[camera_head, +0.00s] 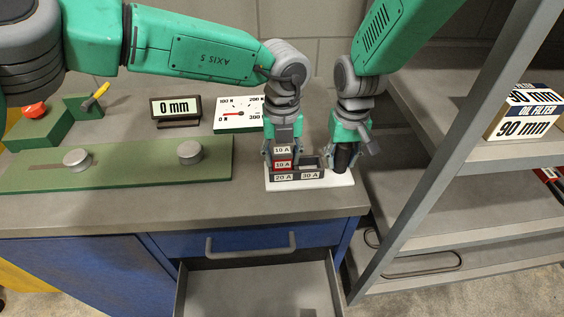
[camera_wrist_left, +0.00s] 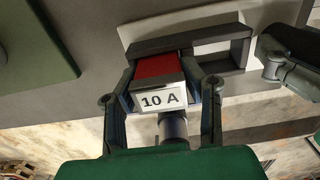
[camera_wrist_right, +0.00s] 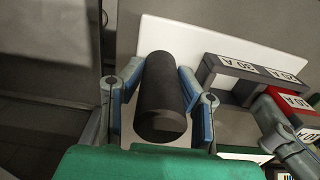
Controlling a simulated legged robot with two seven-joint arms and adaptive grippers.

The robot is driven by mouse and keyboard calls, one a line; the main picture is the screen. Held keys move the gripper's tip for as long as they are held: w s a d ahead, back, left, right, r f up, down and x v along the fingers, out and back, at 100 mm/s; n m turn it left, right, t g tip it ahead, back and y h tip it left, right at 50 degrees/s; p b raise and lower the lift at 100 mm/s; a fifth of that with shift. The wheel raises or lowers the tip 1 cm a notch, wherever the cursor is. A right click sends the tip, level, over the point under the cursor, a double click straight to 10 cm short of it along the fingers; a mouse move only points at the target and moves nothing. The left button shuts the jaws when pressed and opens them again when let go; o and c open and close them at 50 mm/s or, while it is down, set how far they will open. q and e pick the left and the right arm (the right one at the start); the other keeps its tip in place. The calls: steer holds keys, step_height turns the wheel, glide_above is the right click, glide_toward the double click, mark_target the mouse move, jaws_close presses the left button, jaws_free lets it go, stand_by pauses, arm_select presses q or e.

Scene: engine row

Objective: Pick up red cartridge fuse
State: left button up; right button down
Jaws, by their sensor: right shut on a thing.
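The red cartridge fuse (camera_head: 283,165) with a 10 A label sits in the dark fuse holder (camera_head: 311,174) on a white plate. In the left wrist view, the red fuse (camera_wrist_left: 158,68) lies between the fingers of my left gripper (camera_wrist_left: 162,80). My left gripper (camera_head: 282,156) is low over the holder, open around the fuse; finger contact is hard to tell. The fuse (camera_wrist_right: 286,98) also shows in the right wrist view. My right gripper (camera_head: 345,152) is shut on a black cylinder (camera_wrist_right: 162,95), at the plate's right end beside the holder.
A dial gauge (camera_head: 237,116) and a 0 mm display (camera_head: 176,109) stand behind the holder. A green fixture plate (camera_head: 130,160) with metal knobs lies left. A grey shelf unit (camera_head: 465,195) rises close on the right. An open drawer (camera_head: 262,290) juts out below the bench.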

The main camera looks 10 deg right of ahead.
mark_target(282, 150)
arm_select(q)
step_height(282, 150, up, 10)
steer(key=shift+r, duration=0.1)
arm_select(e)
steer(key=c, duration=1.1)
jaws_free()
